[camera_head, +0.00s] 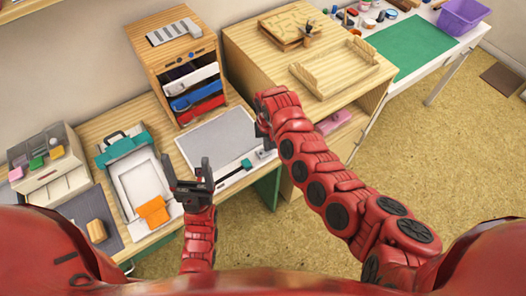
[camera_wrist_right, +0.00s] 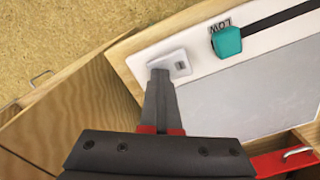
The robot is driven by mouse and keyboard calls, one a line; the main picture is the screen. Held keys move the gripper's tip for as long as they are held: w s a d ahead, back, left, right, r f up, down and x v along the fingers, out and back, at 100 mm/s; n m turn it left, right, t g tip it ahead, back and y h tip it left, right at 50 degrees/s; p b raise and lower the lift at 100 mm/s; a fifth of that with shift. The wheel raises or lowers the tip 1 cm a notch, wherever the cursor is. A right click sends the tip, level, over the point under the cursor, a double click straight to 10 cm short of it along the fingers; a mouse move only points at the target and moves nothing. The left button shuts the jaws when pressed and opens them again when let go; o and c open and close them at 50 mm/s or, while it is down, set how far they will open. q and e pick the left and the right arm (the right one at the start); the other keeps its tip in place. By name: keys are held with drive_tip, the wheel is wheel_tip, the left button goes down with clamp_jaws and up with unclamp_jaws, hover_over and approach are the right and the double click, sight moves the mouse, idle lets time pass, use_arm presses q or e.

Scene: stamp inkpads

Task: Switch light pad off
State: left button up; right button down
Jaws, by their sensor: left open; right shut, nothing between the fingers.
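The light pad (camera_head: 214,138) lies on the wooden table in the head view, with a grey panel and a white border. In the right wrist view its grey panel (camera_wrist_right: 255,95) fills the right side. A small switch (camera_wrist_right: 181,67) sits on its white border, and a teal slider knob (camera_wrist_right: 227,42) stands by the printed word LOW. My right gripper (camera_wrist_right: 160,75) is shut and empty, its tips right at the switch plate; I cannot tell whether they touch. My left gripper (camera_head: 190,170) is open and empty above the table's front edge, left of the pad.
A wooden drawer unit (camera_head: 172,50) with coloured trays stands behind the pad. A white tray with an orange cloth-like piece (camera_head: 152,211) lies to the left. A wooden cabinet (camera_head: 245,40) stands to the right. The floor in front is clear.

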wheel_tip(320, 180, up, 7)
drive_tip(key=p, duration=0.5)
drive_tip(key=shift+p, duration=0.3)
idle(0.4)
